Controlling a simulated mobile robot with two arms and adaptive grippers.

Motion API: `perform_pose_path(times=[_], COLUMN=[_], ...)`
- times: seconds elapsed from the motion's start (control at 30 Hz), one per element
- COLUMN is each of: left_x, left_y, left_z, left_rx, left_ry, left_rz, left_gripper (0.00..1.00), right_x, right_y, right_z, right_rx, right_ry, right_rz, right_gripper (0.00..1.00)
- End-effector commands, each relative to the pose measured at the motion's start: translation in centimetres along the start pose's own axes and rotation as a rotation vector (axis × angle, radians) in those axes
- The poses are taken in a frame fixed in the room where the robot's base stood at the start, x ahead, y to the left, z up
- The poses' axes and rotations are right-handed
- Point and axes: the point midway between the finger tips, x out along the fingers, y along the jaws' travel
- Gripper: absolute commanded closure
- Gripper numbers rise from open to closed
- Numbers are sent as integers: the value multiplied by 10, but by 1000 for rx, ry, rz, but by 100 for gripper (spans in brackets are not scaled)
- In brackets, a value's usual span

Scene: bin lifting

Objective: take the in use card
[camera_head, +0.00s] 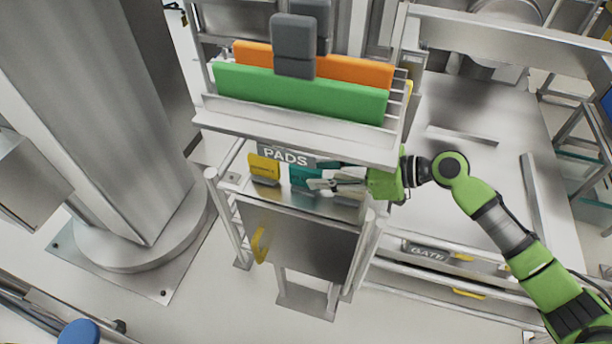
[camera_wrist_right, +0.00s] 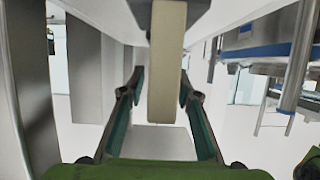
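A teal card (camera_head: 301,177) with partly hidden lettering stands on the small shelf under the PADS sign (camera_head: 286,155). I cannot read whether it says in use. A yellow card (camera_head: 264,168) stands to its left. My right gripper (camera_head: 322,174) reaches in from the right at the teal card, its fingers pointing left, partly covering the card. In the right wrist view my right gripper (camera_wrist_right: 160,85) is open, with a beige upright piece (camera_wrist_right: 166,70) between its fingers. A gap shows at the left finger; contact at the right is unclear. My left gripper is not in view.
The rack's ledge (camera_head: 300,136) overhangs the card shelf. A steel column (camera_head: 115,110) stands left, and a GATE sign (camera_head: 428,252) sits lower right.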

Motion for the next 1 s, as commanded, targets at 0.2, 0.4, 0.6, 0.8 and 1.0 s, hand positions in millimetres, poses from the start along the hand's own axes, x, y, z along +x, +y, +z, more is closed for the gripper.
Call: perform_pose_path(times=[0.2,0.4,0.6,0.8,1.0], left_x=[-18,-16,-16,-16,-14], left_y=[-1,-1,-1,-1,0], left_z=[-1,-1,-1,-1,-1], left_rx=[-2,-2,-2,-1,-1], left_ry=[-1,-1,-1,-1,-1], left_rz=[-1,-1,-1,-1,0], left_gripper=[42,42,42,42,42], right_x=[18,20,20,20,19], right_y=[0,0,0,0,0], right_z=[-6,-3,-3,-4,-5], right_rx=[1,0,0,0,-2], right_ry=[0,-1,-1,0,0], right_rz=[0,0,0,0,1], right_gripper=[69,69,100,100,100])
